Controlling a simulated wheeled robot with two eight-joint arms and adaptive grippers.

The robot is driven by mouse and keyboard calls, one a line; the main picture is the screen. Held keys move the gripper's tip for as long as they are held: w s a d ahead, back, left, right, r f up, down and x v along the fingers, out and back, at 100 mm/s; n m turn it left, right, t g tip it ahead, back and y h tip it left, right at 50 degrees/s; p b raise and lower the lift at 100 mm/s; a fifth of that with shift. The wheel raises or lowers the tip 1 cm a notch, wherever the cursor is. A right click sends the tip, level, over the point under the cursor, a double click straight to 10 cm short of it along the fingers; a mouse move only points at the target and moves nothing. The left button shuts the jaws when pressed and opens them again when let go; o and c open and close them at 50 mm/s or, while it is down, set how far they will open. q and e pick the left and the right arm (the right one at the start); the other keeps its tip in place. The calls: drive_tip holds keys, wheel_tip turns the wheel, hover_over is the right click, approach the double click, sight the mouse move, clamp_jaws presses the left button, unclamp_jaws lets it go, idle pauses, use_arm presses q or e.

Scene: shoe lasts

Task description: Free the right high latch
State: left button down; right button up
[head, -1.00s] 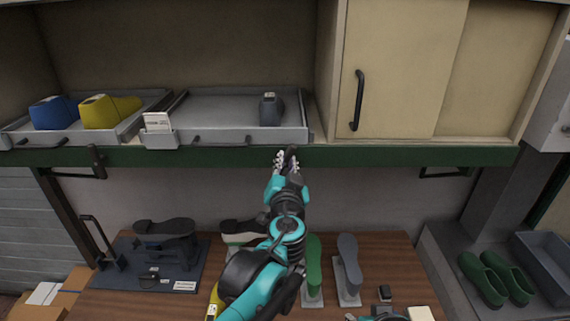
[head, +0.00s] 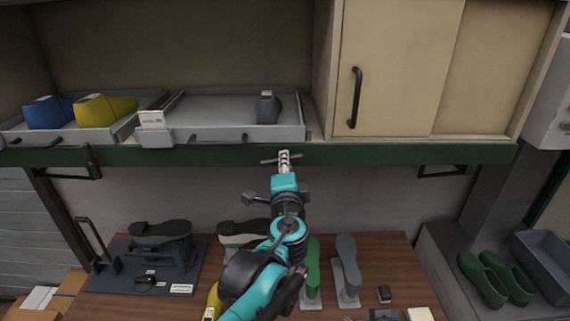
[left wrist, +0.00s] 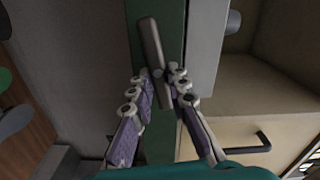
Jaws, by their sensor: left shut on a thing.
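The right high latch (head: 267,161) is a grey bar on the green rail (head: 400,155), below the right shelf tray (head: 240,136). In the head view it lies roughly level along the rail. The tray holds one dark grey last (head: 268,108). My right gripper cannot be made out.
A similar dark upright latch (head: 93,160) sits on the rail below the left tray, which holds blue (head: 47,113) and yellow (head: 100,110) lasts. A closed cabinet (head: 400,70) is at the upper right. The workbench (head: 390,270) below carries shoe forms and a dark fixture (head: 165,250).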

use_arm(q)
drive_tip(key=shift+f+m, duration=0.15)
drive_tip(key=shift+m, duration=0.95)
drive_tip(key=c, duration=1.5)
unclamp_jaws()
drive_tip(key=shift+d, duration=0.1)
drive_tip(key=shift+o, duration=0.2)
drive_tip(key=shift+s, duration=0.1)
drive_tip(key=s, duration=1.2)
